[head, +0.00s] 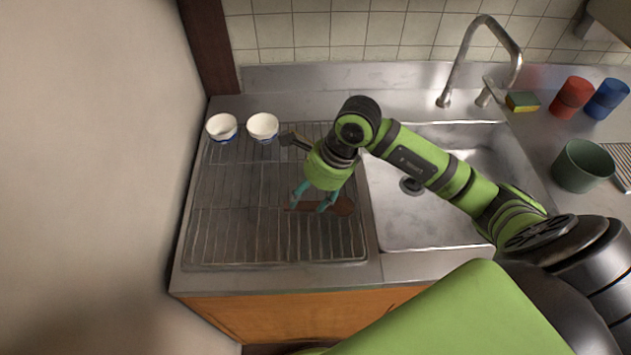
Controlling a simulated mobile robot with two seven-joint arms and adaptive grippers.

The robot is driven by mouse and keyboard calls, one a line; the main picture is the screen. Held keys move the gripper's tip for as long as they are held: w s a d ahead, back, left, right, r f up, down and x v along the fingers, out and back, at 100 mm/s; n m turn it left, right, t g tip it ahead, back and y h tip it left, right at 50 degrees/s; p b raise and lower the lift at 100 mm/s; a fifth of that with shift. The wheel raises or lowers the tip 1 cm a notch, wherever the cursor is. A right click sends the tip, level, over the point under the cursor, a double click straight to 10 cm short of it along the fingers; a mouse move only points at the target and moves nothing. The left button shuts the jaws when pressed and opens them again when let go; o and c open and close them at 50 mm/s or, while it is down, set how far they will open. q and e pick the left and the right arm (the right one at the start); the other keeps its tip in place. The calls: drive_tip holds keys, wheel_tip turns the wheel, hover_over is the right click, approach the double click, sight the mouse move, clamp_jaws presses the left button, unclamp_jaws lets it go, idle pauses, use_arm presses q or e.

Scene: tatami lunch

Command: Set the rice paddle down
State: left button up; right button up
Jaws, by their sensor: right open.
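The rice paddle (342,206) is a dark brown, flat piece lying on the wire drying rack (230,225) beside the sink. My right gripper (312,203) is over the rack with its teal fingers apart, pointing down at the paddle's left part. The fingers and wrist hide some of the paddle, and I cannot tell whether a finger touches it. My left gripper is not in view.
Two white bowls (222,126) (263,126) stand at the rack's back. The sink (440,215) with its faucet (480,50) is to the right. A sponge (522,101), red cup (571,97), blue cup (606,98) and green pot (582,166) stand further right. The rack's front left is clear.

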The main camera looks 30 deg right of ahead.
sight(330, 207)
drive_tip(key=shift+d+r+b, duration=0.2)
drive_tip(key=shift+r+b, duration=0.1)
drive_tip(key=shift+r, duration=0.25)
drive_tip(key=b+v, duration=0.2)
drive_tip(key=v, duration=0.9)
drive_tip(key=shift+s, duration=0.15)
